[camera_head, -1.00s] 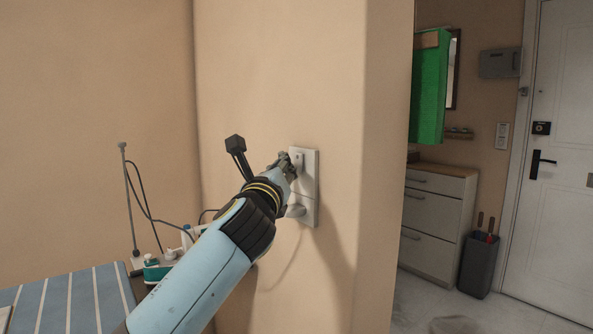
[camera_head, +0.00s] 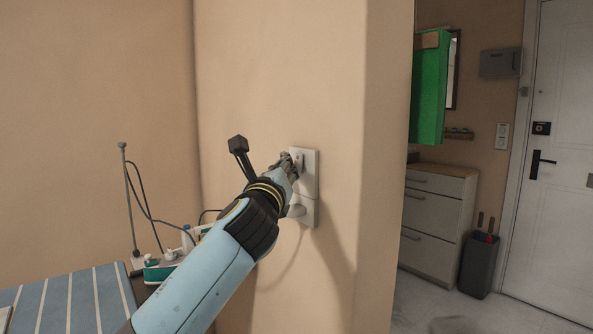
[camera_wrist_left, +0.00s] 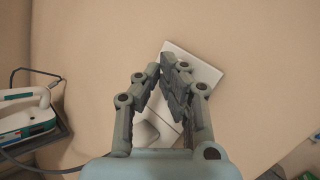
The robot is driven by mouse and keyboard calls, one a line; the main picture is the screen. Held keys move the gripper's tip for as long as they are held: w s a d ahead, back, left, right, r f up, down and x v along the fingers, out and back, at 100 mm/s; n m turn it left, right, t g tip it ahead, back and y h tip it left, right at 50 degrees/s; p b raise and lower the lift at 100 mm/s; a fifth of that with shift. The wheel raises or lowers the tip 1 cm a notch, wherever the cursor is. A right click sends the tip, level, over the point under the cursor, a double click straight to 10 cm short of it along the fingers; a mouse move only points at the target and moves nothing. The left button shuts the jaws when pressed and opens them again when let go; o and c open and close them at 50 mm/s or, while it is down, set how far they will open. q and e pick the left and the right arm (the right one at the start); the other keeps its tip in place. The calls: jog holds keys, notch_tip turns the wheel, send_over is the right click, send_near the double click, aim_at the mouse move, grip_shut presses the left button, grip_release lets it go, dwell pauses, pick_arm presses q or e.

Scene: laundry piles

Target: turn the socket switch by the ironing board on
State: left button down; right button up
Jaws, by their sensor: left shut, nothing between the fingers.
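The white socket and switch plate (camera_head: 310,177) is on the beige wall, with a plug (camera_head: 297,210) in its lower part. My left gripper (camera_head: 297,160) is shut and empty, its fingertips at the upper part of the plate, at or very near the switch. In the left wrist view the plate (camera_wrist_left: 201,68) is partly hidden behind the gripper fingers (camera_wrist_left: 166,72). I cannot tell whether the fingertips touch the switch, or how the switch is set. The striped blue ironing board (camera_head: 70,300) is at the lower left. My right gripper is not in view.
A white and teal iron (camera_head: 165,268) stands at the end of the ironing board, and it also shows in the left wrist view (camera_wrist_left: 28,115). A thin cord stand (camera_head: 128,195) rises beside it. The wall corner, a drawer cabinet (camera_head: 436,222) and a door are to the right.

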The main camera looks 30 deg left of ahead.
pick_arm(q)
jog(key=shift+w+d, duration=0.2)
jog(key=shift+w, duration=0.3)
dwell(0.7)
jog(key=shift+s, duration=0.2)
jog(key=shift+s+a+p, duration=0.3)
jog(key=shift+s+p, duration=0.05)
jog(key=shift+s, duration=0.2)
jog(key=s, duration=0.1)
jog(key=s+a+p, duration=0.1)
jog(key=s, duration=0.1)
jog(key=s+a, duration=0.1)
jog(key=shift+s+r+p, duration=0.3)
jog(key=shift+r+p, duration=0.05)
dwell(0.4)
